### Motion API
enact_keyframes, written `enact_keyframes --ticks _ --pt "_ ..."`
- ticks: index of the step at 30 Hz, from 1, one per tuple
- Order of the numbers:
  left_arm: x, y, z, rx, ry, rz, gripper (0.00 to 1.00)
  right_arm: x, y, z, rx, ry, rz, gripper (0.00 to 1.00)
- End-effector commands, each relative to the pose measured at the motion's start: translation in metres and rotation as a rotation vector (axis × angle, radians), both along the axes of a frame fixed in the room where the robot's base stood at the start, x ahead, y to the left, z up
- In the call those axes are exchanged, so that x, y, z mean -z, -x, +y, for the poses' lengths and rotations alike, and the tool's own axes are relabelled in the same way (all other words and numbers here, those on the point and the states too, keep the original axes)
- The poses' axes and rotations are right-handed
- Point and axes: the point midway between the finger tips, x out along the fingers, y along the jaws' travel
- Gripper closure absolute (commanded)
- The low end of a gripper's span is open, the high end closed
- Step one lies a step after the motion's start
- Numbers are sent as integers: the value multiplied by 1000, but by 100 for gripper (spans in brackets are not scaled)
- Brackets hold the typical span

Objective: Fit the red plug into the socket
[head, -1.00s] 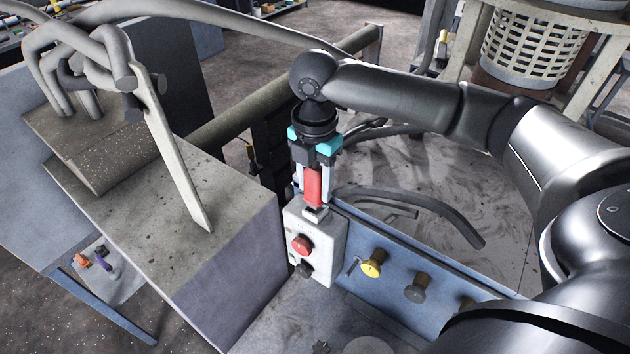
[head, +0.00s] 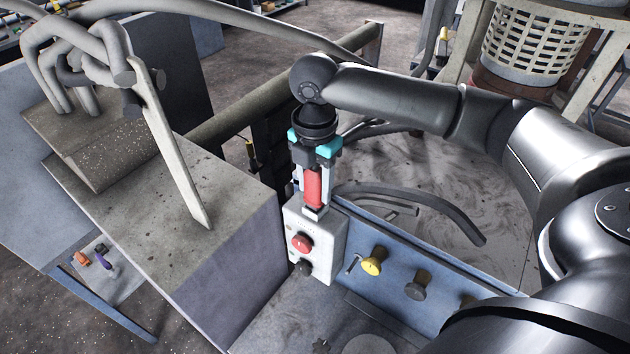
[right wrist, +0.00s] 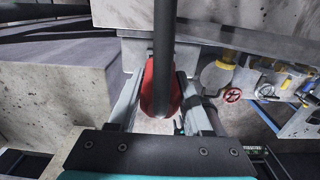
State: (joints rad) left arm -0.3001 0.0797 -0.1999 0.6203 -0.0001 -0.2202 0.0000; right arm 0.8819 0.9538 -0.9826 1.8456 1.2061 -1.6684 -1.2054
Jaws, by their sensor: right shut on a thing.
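The red plug (head: 313,187) is upright between the fingers of my right gripper (head: 312,190), which is shut on it. It stands right above the top of a grey control box (head: 328,237); a pale socket piece (head: 315,212) shows just under the plug. I cannot tell whether the plug touches the socket or sits in it. In the right wrist view the red plug (right wrist: 160,88) is between the two fingers, with a dark cable running up from it and hiding part of it. My left gripper is not in view.
A red button (head: 302,242) and a dark knob (head: 304,268) are on the box front. A yellow knob (head: 375,261) and a grey knob (head: 416,286) stick out of the blue panel to the right. A large concrete-grey block (head: 190,225) stands close on the left.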

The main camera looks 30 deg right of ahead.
Motion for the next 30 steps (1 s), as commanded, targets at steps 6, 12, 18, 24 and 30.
enact_keyframes --ticks 6,12,18,24,30 --pt "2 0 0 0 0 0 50 6 0 0 0 0 0 100" --pt "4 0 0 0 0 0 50 11 0 0 0 0 0 100" --pt "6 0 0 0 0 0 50 16 0 0 0 0 1 100" --pt "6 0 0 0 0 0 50 17 0 0 0 0 0 35" --pt "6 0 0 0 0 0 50 17 0 0 0 0 0 16"
